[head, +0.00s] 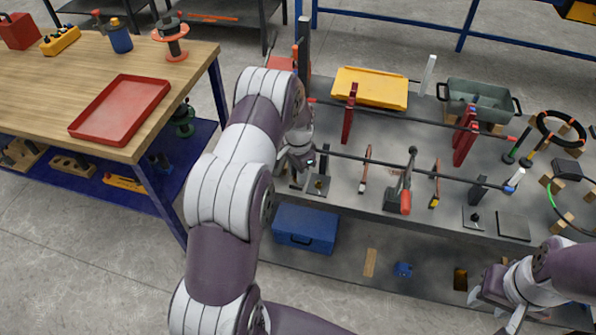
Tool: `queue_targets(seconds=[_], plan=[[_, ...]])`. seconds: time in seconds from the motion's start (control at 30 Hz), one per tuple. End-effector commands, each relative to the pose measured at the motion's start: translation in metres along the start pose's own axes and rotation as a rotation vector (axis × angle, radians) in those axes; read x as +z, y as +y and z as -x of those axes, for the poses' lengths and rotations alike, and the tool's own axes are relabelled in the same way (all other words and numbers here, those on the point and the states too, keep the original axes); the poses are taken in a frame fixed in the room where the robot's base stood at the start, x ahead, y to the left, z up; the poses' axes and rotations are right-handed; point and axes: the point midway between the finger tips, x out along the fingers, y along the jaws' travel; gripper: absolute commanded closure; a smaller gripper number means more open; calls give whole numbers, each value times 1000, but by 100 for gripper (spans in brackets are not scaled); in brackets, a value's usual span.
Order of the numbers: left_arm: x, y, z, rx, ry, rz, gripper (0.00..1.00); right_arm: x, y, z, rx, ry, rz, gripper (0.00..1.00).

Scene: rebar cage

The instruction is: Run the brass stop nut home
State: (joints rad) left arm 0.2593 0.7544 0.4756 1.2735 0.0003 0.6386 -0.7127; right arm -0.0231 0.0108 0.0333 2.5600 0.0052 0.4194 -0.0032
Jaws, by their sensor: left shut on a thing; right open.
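A long dark rod (400,170) runs left to right above the grey bench, with a white and blue piece (515,180) at its right end. My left gripper (297,164) is at the rod's left end. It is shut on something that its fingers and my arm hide. I cannot make out the brass stop nut itself; whether it is the thing held does not show. My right gripper (496,306) is open and empty at the lower right, in front of the bench and apart from the rod.
A red-handled clamp (404,190) stands at the rod's middle. Behind are red uprights (349,112), a yellow tray (370,88) and a green-grey bin (478,98). A blue case (305,228) lies on the lower shelf. A wooden table with a red tray (120,108) is at left.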

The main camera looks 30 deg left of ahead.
Motion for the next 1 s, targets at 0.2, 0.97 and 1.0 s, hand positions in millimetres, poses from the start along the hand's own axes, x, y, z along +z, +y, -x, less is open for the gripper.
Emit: queue_targets(seconds=[0.2, 0.97, 1.0], plan=[[-1, -1, 2, -4, 4, -1, 49, 0, 0, 0, 0, 0, 0, 57], [-1, -1, 102, -5, 5, 0, 46, 2, 0, -13, 0, 0, 0, 57], [-1, -1, 109, -4, 4, 0, 46, 2, 0, -14, 0, 0, 0, 57]])
